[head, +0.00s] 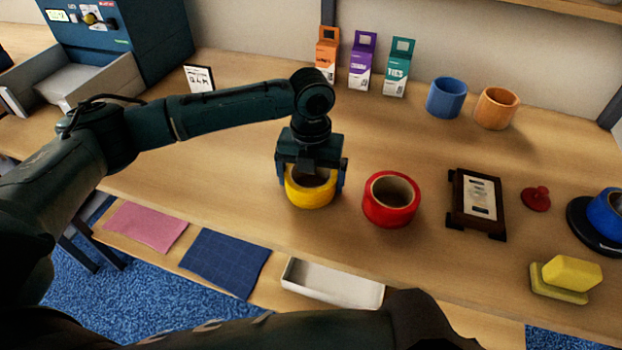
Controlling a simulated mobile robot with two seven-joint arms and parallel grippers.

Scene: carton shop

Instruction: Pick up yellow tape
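The yellow tape (311,197) is a thick roll on the wooden table, left of the red tape (391,200). My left gripper (312,180) points down over it, with one blue finger at its left side and one at its right side. The gripper body hides the back of the roll. The fingers look very close to the tape, but I cannot tell whether they press on it. I see no clear gap under the roll. My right arm crosses the bottom edge, and its gripper is not in view.
A dark framed stand (476,203), a red knobbed piece (536,198) and yellow blocks (571,272) stand to the right. Blue tape sits on a black holder (590,232) at the right edge. Cartons (362,62) and two cups (446,97) stand behind. A white tray (331,284) lies below the front edge.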

